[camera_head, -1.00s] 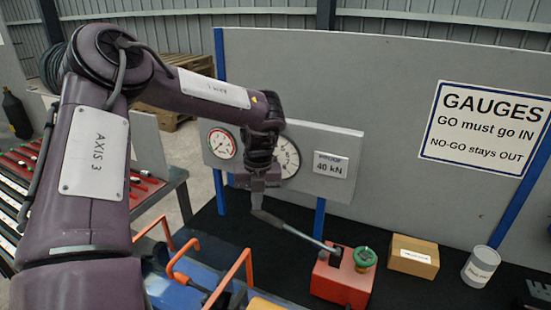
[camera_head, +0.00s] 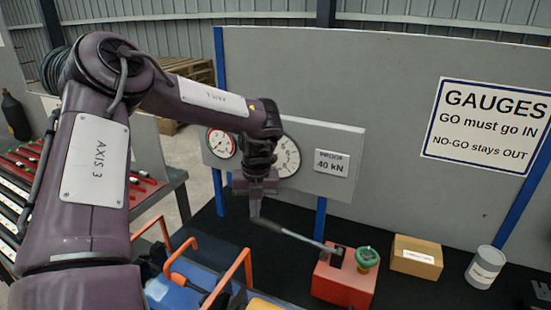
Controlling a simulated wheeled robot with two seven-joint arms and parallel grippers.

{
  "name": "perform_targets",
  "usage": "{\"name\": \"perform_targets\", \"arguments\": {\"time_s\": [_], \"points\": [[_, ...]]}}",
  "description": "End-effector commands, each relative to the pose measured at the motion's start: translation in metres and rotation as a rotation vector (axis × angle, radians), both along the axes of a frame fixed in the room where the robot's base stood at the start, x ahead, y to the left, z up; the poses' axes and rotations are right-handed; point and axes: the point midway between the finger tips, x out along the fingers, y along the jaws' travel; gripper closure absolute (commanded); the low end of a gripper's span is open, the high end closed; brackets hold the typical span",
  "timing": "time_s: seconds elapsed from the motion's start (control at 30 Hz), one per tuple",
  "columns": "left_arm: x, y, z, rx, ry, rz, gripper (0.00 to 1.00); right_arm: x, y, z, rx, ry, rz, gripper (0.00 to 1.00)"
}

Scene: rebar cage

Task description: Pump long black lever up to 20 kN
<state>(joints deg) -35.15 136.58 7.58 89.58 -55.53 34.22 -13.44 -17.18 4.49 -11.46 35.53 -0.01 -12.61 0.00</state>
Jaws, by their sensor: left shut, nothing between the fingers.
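The red hand pump (camera_head: 342,285) stands on the black bench top, with a green knob (camera_head: 367,257) on its top. Its long lever (camera_head: 297,235) slants up and left from the pump. My left gripper (camera_head: 255,208) points down at the lever's far left end, with its fingers shut and nothing between them. The fingertips are at or touching the lever end; I cannot tell exactly. A large dial gauge (camera_head: 287,157) is partly hidden behind my left wrist, and its needle is not readable. A smaller red-rimmed gauge (camera_head: 221,143) is beside it. My right gripper is not in view.
A "PROOF 40 kN" label (camera_head: 331,163) is on the gauge panel. A cardboard box (camera_head: 416,258) and a grey can (camera_head: 485,267) stand right of the pump. An orange-handled blue frame (camera_head: 240,275) is at the front, below my left arm.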

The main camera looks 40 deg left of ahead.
Motion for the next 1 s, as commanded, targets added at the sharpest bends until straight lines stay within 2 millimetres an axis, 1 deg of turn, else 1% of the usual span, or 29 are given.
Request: {"name": "perform_targets", "arguments": {"time_s": [0.2,0.47,0.8,1.0], "points": [[0.000,0.000,-0.001,-0.001,-0.001,-0.001,1.00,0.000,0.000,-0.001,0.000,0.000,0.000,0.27],[0.000,0.001,-0.014,-0.001,-0.001,-0.001,1.00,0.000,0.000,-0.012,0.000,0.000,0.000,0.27],[0.000,0.001,-0.014,-0.001,-0.001,-0.001,1.00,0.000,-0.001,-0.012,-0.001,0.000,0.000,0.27],[0.000,0.001,-0.025,-0.001,-0.001,-0.001,1.00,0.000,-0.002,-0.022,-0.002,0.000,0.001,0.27]]}}
